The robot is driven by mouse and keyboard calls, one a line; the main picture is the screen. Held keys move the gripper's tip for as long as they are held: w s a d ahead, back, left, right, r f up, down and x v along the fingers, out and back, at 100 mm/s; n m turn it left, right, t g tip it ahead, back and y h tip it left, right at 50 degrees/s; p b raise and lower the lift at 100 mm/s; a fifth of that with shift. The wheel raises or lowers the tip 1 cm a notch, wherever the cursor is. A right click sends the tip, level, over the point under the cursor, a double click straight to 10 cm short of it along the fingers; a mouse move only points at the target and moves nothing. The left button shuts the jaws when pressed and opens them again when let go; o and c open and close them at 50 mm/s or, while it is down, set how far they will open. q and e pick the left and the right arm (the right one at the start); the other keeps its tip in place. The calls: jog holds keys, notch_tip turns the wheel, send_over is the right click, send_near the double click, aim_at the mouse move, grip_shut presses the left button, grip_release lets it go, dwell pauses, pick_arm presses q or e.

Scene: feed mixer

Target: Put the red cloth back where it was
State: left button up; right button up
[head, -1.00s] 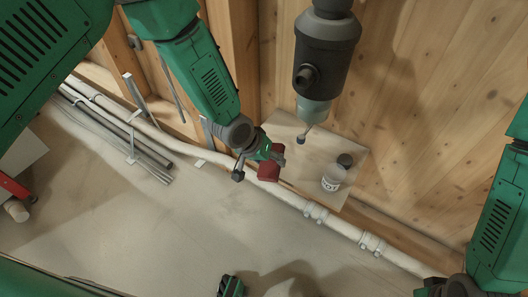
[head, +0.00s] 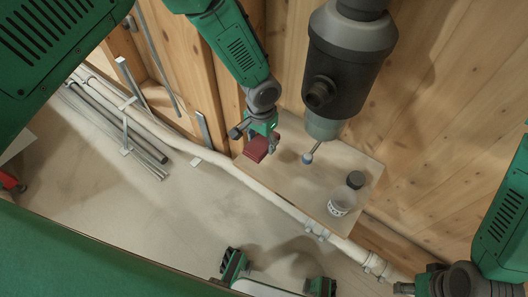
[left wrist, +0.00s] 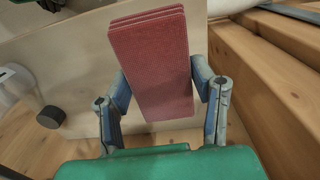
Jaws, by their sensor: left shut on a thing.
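The red cloth (head: 256,148) is a folded, layered pad at the left end of a pale wooden board (head: 300,188) against the wall. My left gripper (head: 262,136) is shut on it from above. In the left wrist view the ribbed cloth (left wrist: 152,62) lies between the two fingers of my left gripper (left wrist: 163,98), with the board (left wrist: 85,80) beneath. I cannot tell whether the cloth touches the board.
A dark grey feed unit (head: 348,55) hangs over the board, its thin metal probe (head: 309,157) reaching down right of the cloth. A white pipe (head: 270,196) runs along the front.

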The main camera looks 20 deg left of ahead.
aim_at(265, 160)
pick_arm(q)
jog(key=f, duration=0.3)
jog(key=shift+d+b, duration=0.35)
jog(key=shift+d+f, duration=0.25)
jog(key=shift+f, duration=0.3)
notch_tip(265, 160, down, 2)
jog(key=shift+s+a+f+b, duration=0.1)
jog(key=shift+f+b, duration=0.15)
jog(key=shift+b, duration=0.35)
jog(key=shift+a+f, duration=0.15)
jog(key=shift+f, duration=0.15)
jog(key=shift+a, duration=0.15)
jog(key=shift+c, duration=0.4)
pick_arm(e)
jog(key=f, duration=0.2)
jog(key=shift+s+d+f, duration=0.1)
jog(key=shift+d+f, duration=0.1)
jog(key=shift+f, duration=0.1)
pick_arm(q)
jog(key=o, duration=0.9)
jog(key=shift+o, duration=1)
jog(key=shift+d, duration=0.3)
pick_arm(e)
jog(key=shift+d+f, duration=0.1)
jog(key=shift+d, duration=0.2)
pick_arm(q)
jog(key=shift+r, duration=0.1)
